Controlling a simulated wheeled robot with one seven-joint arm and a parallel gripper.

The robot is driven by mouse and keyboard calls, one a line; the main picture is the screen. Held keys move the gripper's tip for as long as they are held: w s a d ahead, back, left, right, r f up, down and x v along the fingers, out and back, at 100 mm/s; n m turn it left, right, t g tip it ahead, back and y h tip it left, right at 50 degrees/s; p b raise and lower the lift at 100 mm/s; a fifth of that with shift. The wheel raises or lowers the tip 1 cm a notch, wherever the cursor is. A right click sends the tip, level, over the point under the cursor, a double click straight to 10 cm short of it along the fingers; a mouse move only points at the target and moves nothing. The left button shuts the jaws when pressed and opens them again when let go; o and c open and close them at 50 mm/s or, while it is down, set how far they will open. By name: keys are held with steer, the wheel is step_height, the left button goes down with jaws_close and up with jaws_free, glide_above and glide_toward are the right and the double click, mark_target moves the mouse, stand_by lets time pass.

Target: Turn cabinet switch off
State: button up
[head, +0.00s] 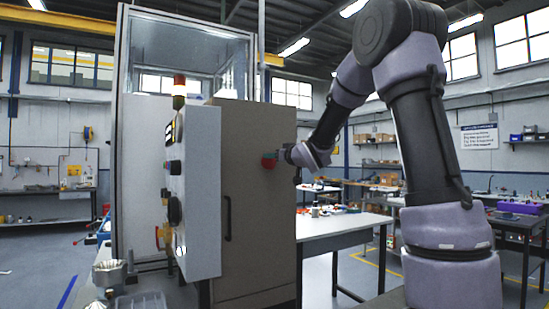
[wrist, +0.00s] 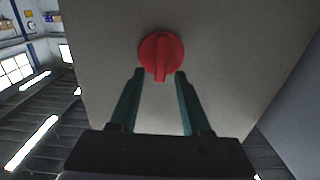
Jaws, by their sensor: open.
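The cabinet (head: 258,190) is a tall beige box with a dark vertical handle on its door. A round red rotary switch (head: 268,162) sits high on its face. In the wrist view the red switch (wrist: 161,56) has a raised grip bar that points towards my gripper. My gripper (head: 285,155) is at the switch in the head view. In the wrist view my gripper (wrist: 158,75) is open, with one green finger on each side of the bar's lower end. I cannot tell whether the fingers touch the switch.
A grey control panel (head: 200,190) with dark knobs and a red-topped signal lamp (head: 179,90) stands left of the cabinet. A white-topped workbench (head: 340,222) stands to the right. Open floor (head: 345,270) shows below the bench.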

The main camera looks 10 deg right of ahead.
mark_target(264, 162)
steer(key=shift+c, duration=0.3)
jaws_close()
steer(key=shift+n, duration=0.3)
steer(key=n, duration=0.4)
steer(key=a+f+n, duration=0.1)
steer(key=n, duration=0.3)
steer(key=a+n, duration=0.1)
steer(key=n, duration=0.3)
steer(key=shift+s+f+n, duration=0.2)
steer(key=shift+s+n, duration=0.1)
steer(key=shift+n, duration=0.1)
steer(key=shift+f+n, duration=0.2)
steer(key=shift+n, duration=0.9)
steer(key=shift+f+n, duration=0.2)
steer(key=shift+n, duration=0.9)
